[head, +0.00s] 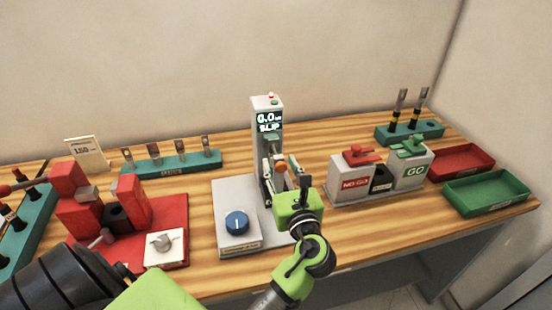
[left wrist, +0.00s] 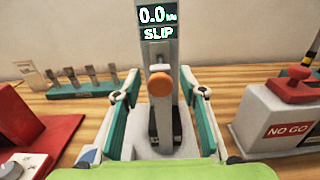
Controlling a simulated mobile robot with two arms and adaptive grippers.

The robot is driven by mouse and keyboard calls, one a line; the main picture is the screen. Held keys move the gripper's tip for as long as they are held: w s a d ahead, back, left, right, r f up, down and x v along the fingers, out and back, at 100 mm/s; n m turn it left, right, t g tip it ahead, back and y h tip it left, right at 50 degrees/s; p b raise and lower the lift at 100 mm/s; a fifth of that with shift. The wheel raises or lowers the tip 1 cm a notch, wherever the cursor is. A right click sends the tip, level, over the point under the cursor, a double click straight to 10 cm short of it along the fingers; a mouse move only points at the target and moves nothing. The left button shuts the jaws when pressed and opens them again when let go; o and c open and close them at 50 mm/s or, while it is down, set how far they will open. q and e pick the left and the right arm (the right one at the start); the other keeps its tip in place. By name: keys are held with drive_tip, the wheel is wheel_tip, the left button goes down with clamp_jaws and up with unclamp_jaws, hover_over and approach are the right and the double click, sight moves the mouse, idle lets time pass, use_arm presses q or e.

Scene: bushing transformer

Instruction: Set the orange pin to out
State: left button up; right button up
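The orange pin (head: 281,169) is on the front of the grey upright test stand (head: 266,103), whose screen reads 0.0 and SLIP. In the left wrist view the pin (left wrist: 159,84) shows as a round orange end facing me. My left gripper (head: 280,172) is open in front of the stand. Its two teal-faced fingers (left wrist: 160,88) are on either side of the pin, with clear gaps, and do not touch it. How far the pin sticks out is hard to tell. My right gripper is not in view.
A blue dial (head: 237,222) is on the stand's base. A red fixture (head: 170,213) stands left. NO-GO (head: 355,185) and GO (head: 410,171) gauge blocks stand right, beside red (head: 463,162) and green (head: 487,192) trays. A teal rack (head: 173,164) is behind left.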

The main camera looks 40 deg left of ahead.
use_arm(q)
drive_tip(key=shift+s+r, duration=0.1)
drive_tip(key=shift+r, duration=0.05)
drive_tip(key=shift+d, duration=0.1)
drive_tip(key=shift+c, duration=1.2)
clamp_jaws()
drive_tip(key=shift+s+d, duration=0.2)
drive_tip(key=shift+d, duration=0.1)
drive_tip(key=p+v, duration=0.1)
drive_tip(key=v, duration=0.2)
drive_tip(key=shift+o, duration=1.2)
unclamp_jaws()
